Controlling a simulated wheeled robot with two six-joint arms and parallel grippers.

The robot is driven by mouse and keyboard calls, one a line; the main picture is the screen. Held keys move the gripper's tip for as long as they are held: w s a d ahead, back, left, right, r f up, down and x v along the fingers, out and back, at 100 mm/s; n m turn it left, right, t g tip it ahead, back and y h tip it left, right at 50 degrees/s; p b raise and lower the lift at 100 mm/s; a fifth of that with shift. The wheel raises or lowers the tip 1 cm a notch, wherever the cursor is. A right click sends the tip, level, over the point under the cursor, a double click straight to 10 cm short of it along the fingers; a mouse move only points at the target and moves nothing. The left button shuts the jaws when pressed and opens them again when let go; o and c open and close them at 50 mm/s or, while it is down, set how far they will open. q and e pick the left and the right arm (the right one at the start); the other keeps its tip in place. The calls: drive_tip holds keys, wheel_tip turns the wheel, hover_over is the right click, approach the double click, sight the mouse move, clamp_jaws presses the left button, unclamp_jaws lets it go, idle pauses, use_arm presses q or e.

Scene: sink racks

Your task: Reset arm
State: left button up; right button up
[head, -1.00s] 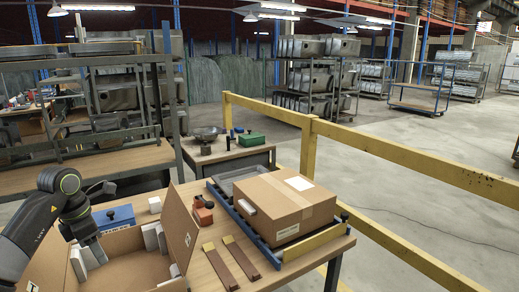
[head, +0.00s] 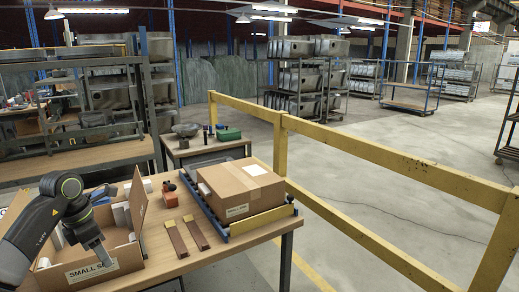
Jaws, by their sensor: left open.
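My left arm comes in from the left in the head view. Its gripper (head: 104,258) points down over the open carton (head: 120,262), in front of its inside. The gripper is open and I see nothing held in it, though its tips are small here. The carton has its flaps up, white padding inside and a label beginning "SMALL S" on its near side. My right gripper is not in view.
A closed cardboard box (head: 238,190) sits on a blue-railed roller stand (head: 212,219) at the table's right. Two brown strips (head: 176,240) and an orange tool (head: 170,197) lie between it and the carton. A yellow railing (head: 390,152) runs behind and right of the table (head: 235,246).

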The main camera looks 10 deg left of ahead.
use_arm(q)
drive_tip(key=w+d+f+n+t+h, duration=0.2)
drive_tip(key=d+f+n+t+h, duration=0.25)
drive_tip(key=f, duration=0.45)
drive_tip(key=w+d+f+n+t+h, duration=0.1)
drive_tip(key=w+d+f+n+h, duration=0.1)
drive_tip(key=d+f+n+h, duration=0.35)
drive_tip(key=s+a+f+n+t+y, duration=0.1)
drive_tip(key=s+f+n+t+y, duration=0.25)
drive_tip(key=f+n, duration=0.55)
drive_tip(key=s+a+f+n+t+y, duration=0.15)
drive_tip(key=f+n+t+y, duration=0.35)
drive_tip(key=f, duration=0.6)
drive_tip(key=s+f+n+g+y, duration=0.5)
drive_tip(key=s+f+n, duration=0.7)
drive_tip(key=s+f, duration=0.6)
drive_tip(key=s+d+f+n+g, duration=0.2)
drive_tip(key=s+f+g, duration=0.1)
drive_tip(key=s, duration=0.5)
drive_tip(key=s+d+f+n+g, duration=0.3)
drive_tip(key=s, duration=0.6)
drive_tip(key=s+d+f+n+g, duration=0.2)
drive_tip(key=s+d+f+g, duration=0.1)
drive_tip(key=s, duration=0.5)
drive_tip(key=shift+s+d+f+n+h, duration=0.15)
drive_tip(key=shift+s+f+n+h, duration=0.2)
drive_tip(key=shift+f+h, duration=0.15)
drive_tip(key=shift+c, duration=1.1)
